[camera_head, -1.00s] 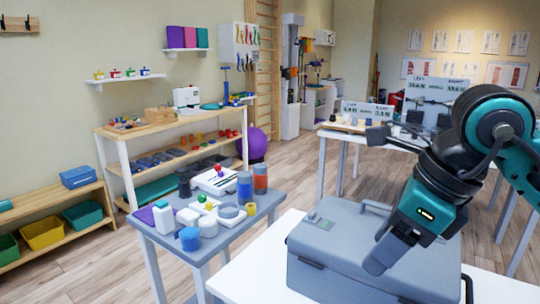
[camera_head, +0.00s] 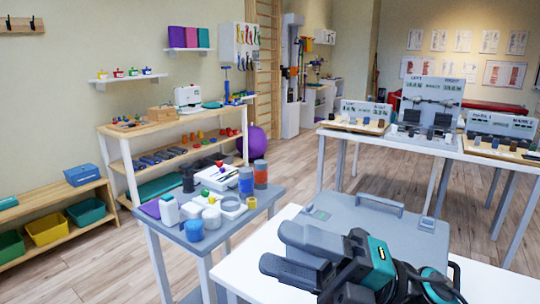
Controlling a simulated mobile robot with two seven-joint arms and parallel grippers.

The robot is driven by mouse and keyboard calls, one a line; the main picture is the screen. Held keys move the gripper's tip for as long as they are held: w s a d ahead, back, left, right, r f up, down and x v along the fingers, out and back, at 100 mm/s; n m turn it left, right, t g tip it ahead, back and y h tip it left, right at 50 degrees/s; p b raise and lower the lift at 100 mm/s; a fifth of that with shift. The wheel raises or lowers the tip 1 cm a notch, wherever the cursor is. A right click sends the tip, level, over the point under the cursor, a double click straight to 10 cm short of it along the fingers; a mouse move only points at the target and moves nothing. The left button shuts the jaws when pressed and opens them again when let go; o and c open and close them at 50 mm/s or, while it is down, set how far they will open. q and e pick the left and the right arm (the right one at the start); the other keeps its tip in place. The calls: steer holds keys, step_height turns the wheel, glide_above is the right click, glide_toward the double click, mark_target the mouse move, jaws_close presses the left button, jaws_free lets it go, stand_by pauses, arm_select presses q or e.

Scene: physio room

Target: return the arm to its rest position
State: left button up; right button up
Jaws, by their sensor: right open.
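My right gripper (camera_head: 278,248) is low at the bottom of the head view, coming in from the lower right. Its two dark grey fingers point left and stand apart, with nothing between them. The gripper is in front of a grey case (camera_head: 375,222) and hides part of its near side. The case has a handle on top and is on a white table (camera_head: 480,279). I cannot tell whether the gripper touches the table or the case. My left gripper is not in view.
A small grey side table (camera_head: 188,238) with bottles, tubs and rolls stands left of the white table. A wooden shelf (camera_head: 150,129) is behind it. A white table (camera_head: 400,140) with displays stands at the back right. Open wood floor lies between.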

steer(key=w+d+f+m+t+h, duration=0.3)
steer(key=d+f+m+t+h, duration=0.35)
steer(key=m, duration=0.65)
steer(key=w+d+f+m+t+h, duration=0.3)
steer(key=f+m+t+h, duration=0.4)
steer(key=f+m+t, duration=0.5)
steer(key=s+d+f+m+g+h, duration=0.2)
steer(key=s+f+m+g+h, duration=0.1)
steer(key=f, duration=0.7)
steer(key=s+d+f+m+g+h, duration=0.3)
steer(key=s+f+m+g, duration=0.3)
steer(key=s+f, duration=0.3)
steer(key=shift+s+d+f+m+h+p, duration=0.3)
steer(key=shift+f+m+h, duration=0.15)
steer(key=shift+f+m, duration=0.1)
